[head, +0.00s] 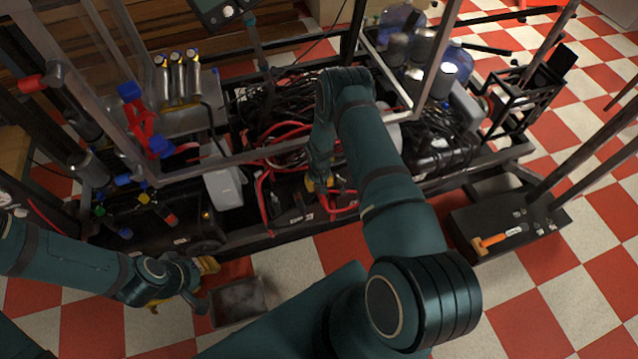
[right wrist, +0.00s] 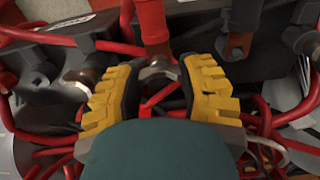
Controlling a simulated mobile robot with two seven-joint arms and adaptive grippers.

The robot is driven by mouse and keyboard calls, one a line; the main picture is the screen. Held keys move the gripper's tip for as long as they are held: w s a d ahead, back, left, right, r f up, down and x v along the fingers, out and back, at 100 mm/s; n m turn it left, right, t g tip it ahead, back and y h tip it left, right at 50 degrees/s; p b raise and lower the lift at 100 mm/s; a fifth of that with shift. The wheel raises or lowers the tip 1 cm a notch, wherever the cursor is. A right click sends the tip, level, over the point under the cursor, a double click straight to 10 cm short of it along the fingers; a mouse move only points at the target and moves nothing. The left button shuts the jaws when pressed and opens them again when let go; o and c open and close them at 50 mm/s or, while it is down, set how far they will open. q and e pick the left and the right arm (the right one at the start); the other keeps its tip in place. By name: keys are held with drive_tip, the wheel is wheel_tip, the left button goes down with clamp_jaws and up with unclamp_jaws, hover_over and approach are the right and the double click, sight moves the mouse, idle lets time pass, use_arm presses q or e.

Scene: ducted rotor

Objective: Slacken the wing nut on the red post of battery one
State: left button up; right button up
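My right gripper (head: 322,184) reaches down into the frame among red cables. In the right wrist view its two yellow fingers (right wrist: 162,64) are apart, on either side of a metallic nut (right wrist: 157,72) at the end of a thick red cable end (right wrist: 152,22). I cannot tell whether the fingers touch the nut, or make out its wings. A dark battery-like case (right wrist: 50,62) is at the left of that view, and a dark case also shows in the head view (head: 290,212). No battery number is readable. My left gripper (head: 185,285) is open and empty beside a grey tray.
The grey tray (head: 238,303) is on the checkered floor. Black cables (head: 285,105) and metal frame bars crowd my right arm. A grey box (head: 223,187) is left of the right gripper. An orange-handled tool (head: 490,243) lies on a black case (head: 520,222) at the right.

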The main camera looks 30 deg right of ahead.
drive_tip(key=shift+n, duration=0.3)
drive_tip(key=n, duration=1.5)
drive_tip(key=shift+s, duration=0.1)
drive_tip(key=n, duration=0.5)
idle(0.7)
drive_tip(key=o, duration=1.2)
drive_tip(key=shift+f, duration=0.1)
drive_tip(key=shift+o, duration=0.2)
